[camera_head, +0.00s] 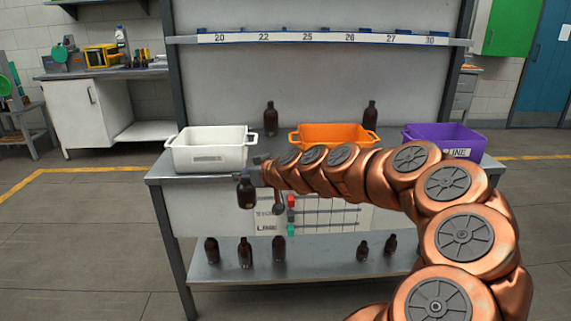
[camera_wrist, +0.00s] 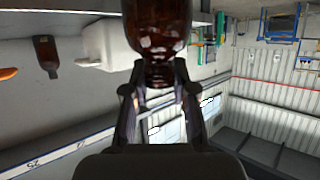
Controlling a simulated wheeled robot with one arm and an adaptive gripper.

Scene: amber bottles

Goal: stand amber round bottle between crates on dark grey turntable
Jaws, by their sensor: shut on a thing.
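My gripper (camera_head: 247,176) is shut on the neck of an amber round bottle (camera_head: 246,193). The bottle hangs about upright in front of the table's front edge, left of centre. In the wrist view, which is upside down, the two fingers (camera_wrist: 160,88) close on the neck of the bottle (camera_wrist: 157,30). Another amber bottle (camera_head: 270,119) stands at the back of the tabletop, between the white crate (camera_head: 210,157) and the orange crate (camera_head: 335,130). I cannot make out a dark grey turntable in either view; my arm covers part of the tabletop.
A purple crate (camera_head: 468,136) stands at the right, partly behind my arm. An amber bottle (camera_head: 370,115) stands behind the orange crate. The lower shelf (camera_head: 320,267) carries several more bottles. A number rail (camera_head: 320,38) spans above the table.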

